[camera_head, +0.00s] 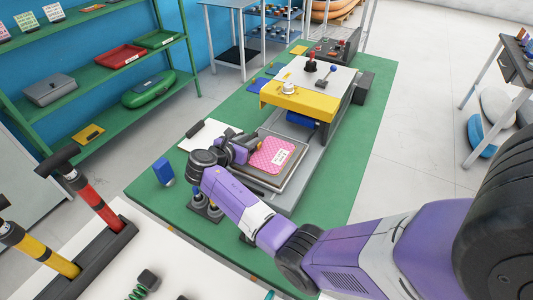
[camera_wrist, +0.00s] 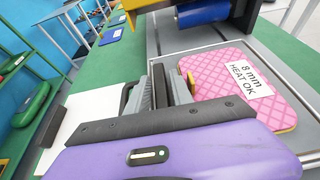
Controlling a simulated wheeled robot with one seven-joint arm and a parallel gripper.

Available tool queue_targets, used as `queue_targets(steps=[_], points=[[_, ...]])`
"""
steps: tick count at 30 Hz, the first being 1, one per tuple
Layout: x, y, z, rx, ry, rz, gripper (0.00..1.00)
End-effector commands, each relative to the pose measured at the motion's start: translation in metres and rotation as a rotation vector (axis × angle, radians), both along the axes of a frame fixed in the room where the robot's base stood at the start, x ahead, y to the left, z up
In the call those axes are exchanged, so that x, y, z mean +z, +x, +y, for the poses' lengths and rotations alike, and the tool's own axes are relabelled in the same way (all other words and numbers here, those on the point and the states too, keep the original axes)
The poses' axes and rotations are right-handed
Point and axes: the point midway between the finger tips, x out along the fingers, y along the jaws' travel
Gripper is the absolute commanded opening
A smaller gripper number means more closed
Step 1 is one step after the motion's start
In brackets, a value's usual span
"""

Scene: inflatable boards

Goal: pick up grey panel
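I cannot make out a separate grey panel for certain. A pink patterned panel (camera_head: 272,154) with a white label lies in a flat grey-rimmed tray (camera_head: 243,180) on the green table. In the wrist view the pink panel (camera_wrist: 235,75), labelled "8 mm HEAT OK", lies right of my gripper (camera_wrist: 170,84). My gripper (camera_head: 250,147) is low at the left side of the tray, pointing towards the press. Its fingers are close together, and whether something grey is between them is unclear. A yellowish tab shows beside the right finger, at the pink panel's edge.
A yellow-fronted press (camera_head: 300,97) with a blue roller (camera_wrist: 203,13) stands beyond the tray. A white sheet (camera_wrist: 75,125) lies left of my gripper. A blue block (camera_head: 163,171) and a black-based stand (camera_head: 205,207) are near. Green shelves (camera_head: 110,62) line the left.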

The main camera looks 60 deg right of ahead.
Motion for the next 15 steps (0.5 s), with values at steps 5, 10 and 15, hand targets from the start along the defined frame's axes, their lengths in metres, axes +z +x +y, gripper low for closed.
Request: queue_targets(steps=[5, 10, 15], points=[[-0.0001, 0.0001, -0.0003, 0.001, 0.0, 0.0, 0.27], [-0.0001, 0.0, -0.0002, 0.0, 0.0, 0.0, 0.0], [0.0, 0.0, -0.0001, 0.0, 0.0, 0.0, 0.0]])
